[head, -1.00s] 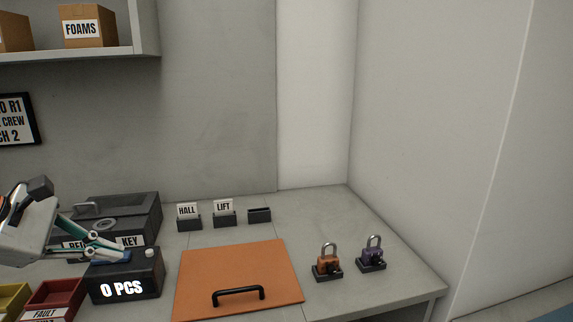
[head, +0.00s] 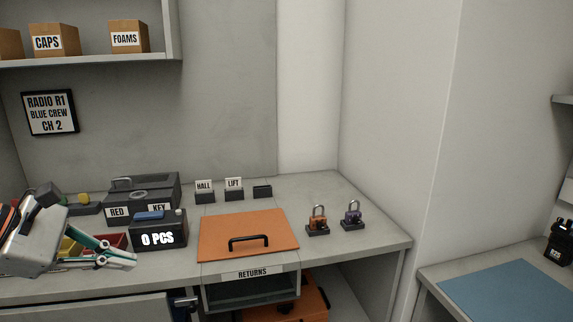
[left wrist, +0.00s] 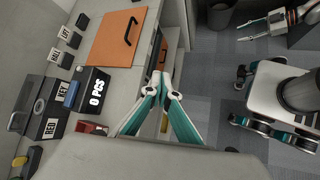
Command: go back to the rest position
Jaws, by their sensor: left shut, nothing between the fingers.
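My left gripper (head: 134,261) is at the left of the head view, over the front edge of the bench, in front of the counter box reading 0 PCS (head: 157,236). Its teal fingers are shut with nothing between them. In the left wrist view the fingertips (left wrist: 161,78) meet over the bench's front edge, clear of the orange board. My right gripper (left wrist: 240,31) shows at the top right of that view, over the floor, with its fingers apart and empty. It is not in the head view.
The bench holds an orange board with a black handle (head: 225,225), a dark key box (head: 145,190), card holders (head: 205,196) and two padlocks (head: 317,224). A RETURNS slot (head: 252,290) is below. A blue mat (head: 510,295) lies on the right bench. Open floor (left wrist: 215,70) lies before the bench.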

